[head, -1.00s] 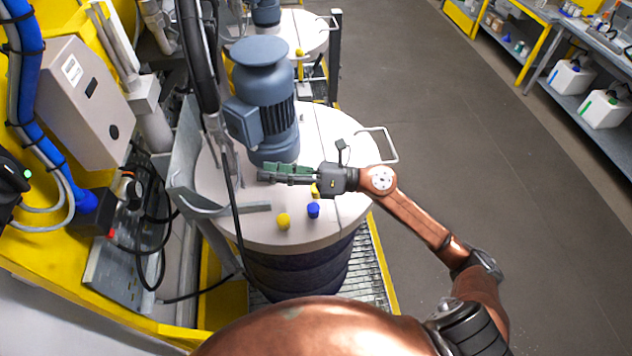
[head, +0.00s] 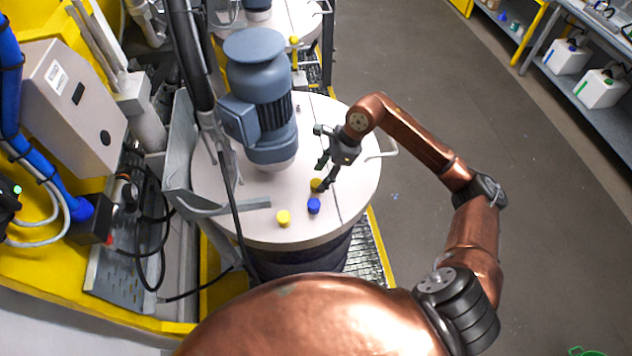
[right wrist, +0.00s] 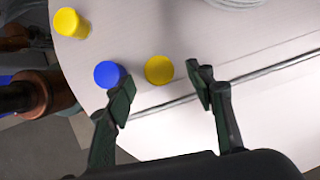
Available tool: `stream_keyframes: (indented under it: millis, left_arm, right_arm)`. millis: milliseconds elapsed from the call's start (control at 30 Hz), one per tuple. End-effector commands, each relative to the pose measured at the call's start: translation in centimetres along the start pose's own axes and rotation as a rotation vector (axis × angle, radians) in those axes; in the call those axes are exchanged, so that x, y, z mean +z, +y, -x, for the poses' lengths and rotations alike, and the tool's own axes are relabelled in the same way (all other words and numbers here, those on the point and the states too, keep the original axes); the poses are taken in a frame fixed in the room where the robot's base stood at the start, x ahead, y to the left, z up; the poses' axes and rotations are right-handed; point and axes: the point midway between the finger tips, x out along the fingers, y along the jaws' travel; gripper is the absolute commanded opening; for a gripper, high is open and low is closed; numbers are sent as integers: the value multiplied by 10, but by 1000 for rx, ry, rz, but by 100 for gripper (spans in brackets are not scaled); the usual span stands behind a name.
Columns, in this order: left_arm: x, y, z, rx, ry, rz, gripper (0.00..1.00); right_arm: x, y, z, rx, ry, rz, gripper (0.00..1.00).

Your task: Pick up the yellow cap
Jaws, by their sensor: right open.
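A yellow cap (head: 316,185) lies on the pale drum lid (head: 352,185), partly covered by my right gripper (head: 321,160) in the head view. In the right wrist view this yellow cap (right wrist: 159,69) shows ahead of the gap between the fingers of my open right gripper (right wrist: 161,92). The fingers hold nothing. A blue cap (head: 314,206) lies beside the cap; it shows in the right wrist view (right wrist: 108,74) near the left finger's tip. A second yellow cap (head: 283,218) lies further left, also in the right wrist view (right wrist: 69,22). My left gripper is not in view.
A blue-grey motor (head: 262,100) stands on the lid, left of my right gripper. A wire handle (head: 385,153) is at the lid's right edge. A grey bracket and black cables are at the left.

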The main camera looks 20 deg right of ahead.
Motion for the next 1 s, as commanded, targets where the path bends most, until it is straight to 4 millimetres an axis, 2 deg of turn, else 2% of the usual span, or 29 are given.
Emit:
stream_keyframes:
  millis: [33,100,233,533,1000]
  left_arm:
    - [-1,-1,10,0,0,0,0]
    - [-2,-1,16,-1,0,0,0]
    - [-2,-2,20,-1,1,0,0]
    - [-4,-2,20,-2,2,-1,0]
    - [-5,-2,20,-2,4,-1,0]
  right_arm:
    - [2,2,-5,7,-2,-2,49]
    - [4,2,-15,7,-2,-1,49]
    - [4,1,-33,5,-2,1,49]
    - [3,0,-40,3,-1,4,49]
    - [4,0,-40,3,-2,4,18]
